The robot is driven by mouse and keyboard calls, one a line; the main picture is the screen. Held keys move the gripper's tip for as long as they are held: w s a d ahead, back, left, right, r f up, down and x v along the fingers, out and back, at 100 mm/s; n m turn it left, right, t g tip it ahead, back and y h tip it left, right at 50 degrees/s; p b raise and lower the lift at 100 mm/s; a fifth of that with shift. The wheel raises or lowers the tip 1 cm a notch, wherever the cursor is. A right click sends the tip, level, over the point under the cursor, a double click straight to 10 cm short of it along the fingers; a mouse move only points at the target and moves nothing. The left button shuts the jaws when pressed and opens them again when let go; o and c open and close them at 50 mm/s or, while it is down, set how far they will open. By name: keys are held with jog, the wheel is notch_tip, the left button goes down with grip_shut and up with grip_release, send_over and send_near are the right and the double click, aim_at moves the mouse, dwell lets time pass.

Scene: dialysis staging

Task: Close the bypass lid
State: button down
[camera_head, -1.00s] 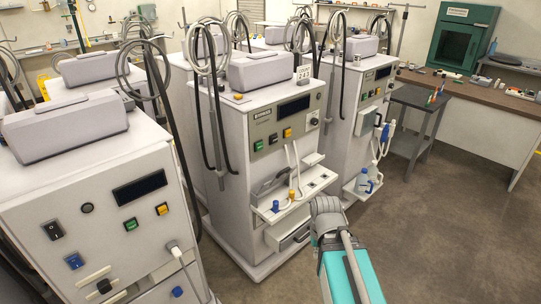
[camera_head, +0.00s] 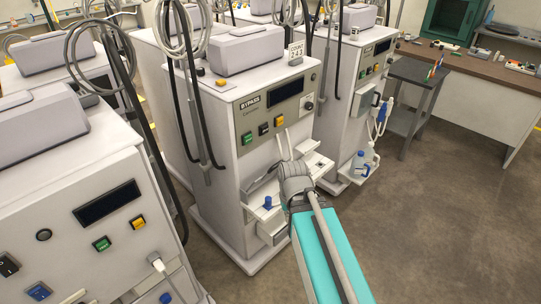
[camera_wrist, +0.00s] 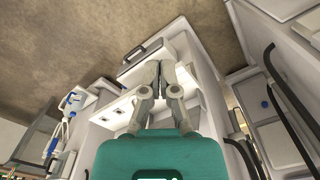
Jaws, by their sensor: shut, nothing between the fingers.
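Contact is unclear. In the head view my arm hides the fingertips.
Another white machine (camera_head: 75,190) stands at the near left. A grey side table (camera_head: 413,75) stands beyond. Hoses hang on stands between machines. The floor (camera_head: 430,220) at right is clear.

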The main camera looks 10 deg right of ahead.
jog(key=shift+w+d, duration=0.1)
jog(key=shift+d, duration=0.2)
notch_tip(320, 180, up, 12)
jog(key=f+n+t+y+p, duration=0.1)
jog(key=n+t+y+p, duration=0.25)
jog(key=n+p, duration=0.5)
send_over(271, 172)
jog(key=w+d+p, duration=0.1)
jog(key=w+d, duration=0.1)
jog(key=d, duration=0.2)
jog(key=m, duration=0.2)
jog(key=shift+a+r+n+t+h, duration=0.2)
jog(key=shift+n+t+h, duration=0.05)
jog(key=shift+t, duration=0.1)
jog(key=shift+w+a+f, duration=0.1)
jog(key=shift+f, duration=0.1)
notch_tip(271, 172, down, 11)
jog(key=b, duration=1.1)
jog(key=shift+w+a, duration=0.3)
jog(key=shift+w, duration=0.15)
